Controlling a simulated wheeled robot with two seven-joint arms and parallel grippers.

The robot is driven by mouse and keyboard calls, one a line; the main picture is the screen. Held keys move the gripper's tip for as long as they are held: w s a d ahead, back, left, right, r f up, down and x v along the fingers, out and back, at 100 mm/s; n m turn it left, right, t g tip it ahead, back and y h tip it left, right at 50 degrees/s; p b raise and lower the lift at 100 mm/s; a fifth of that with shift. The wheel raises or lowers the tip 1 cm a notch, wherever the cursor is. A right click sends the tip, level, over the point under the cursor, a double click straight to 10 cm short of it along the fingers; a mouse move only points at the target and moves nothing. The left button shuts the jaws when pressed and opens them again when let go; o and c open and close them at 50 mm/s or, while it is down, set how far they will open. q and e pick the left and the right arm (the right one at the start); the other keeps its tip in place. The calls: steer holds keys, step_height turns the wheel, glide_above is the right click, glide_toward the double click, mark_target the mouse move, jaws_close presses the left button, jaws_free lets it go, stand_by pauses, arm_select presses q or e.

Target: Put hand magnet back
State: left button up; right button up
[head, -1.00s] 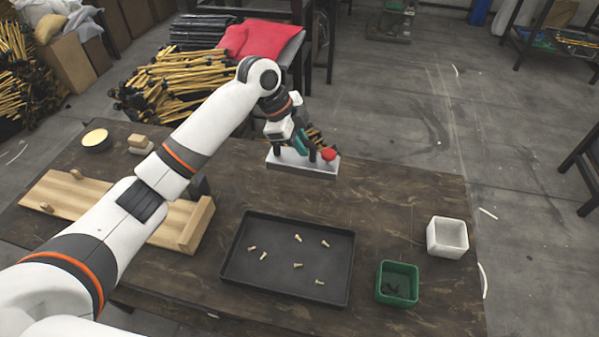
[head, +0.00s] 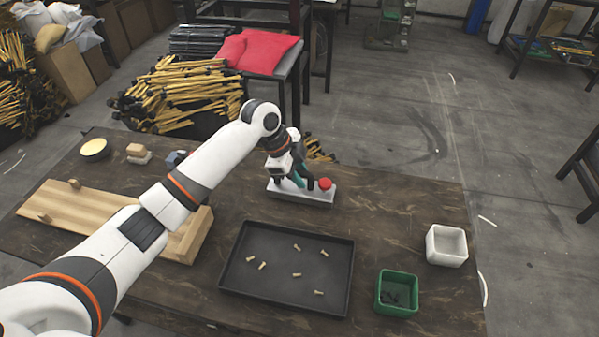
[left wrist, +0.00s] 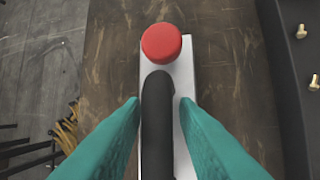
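The hand magnet (head: 312,197) is a pale metal bar with a black handle and a red knob (head: 325,184). It rests on the table near the back edge, behind the black tray. In the left wrist view, its black handle (left wrist: 157,120) runs between the teal fingers of my left gripper (left wrist: 160,108), with the red knob ahead. My left gripper (head: 293,182) is down around the handle, and its fingers stand apart with gaps at the handle's sides. My right gripper is not in view.
A black tray (head: 232,283) holds several small brass-coloured rivets. A green bin (head: 397,307) with dark pieces and a white bin (head: 446,257) stand at the right. A wooden board (head: 110,209) lies at the left. The table between tray and white bin is clear.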

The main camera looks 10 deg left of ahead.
arm_select(q)
steer(key=shift+o, duration=0.8)
steer(key=shift+r, duration=0.1)
steer(key=shift+r, duration=0.2)
steer(key=v, duration=1.1)
steer(key=shift+a+r, duration=0.15)
steer(key=shift+r, duration=0.15)
steer(key=shift+s, duration=0.1)
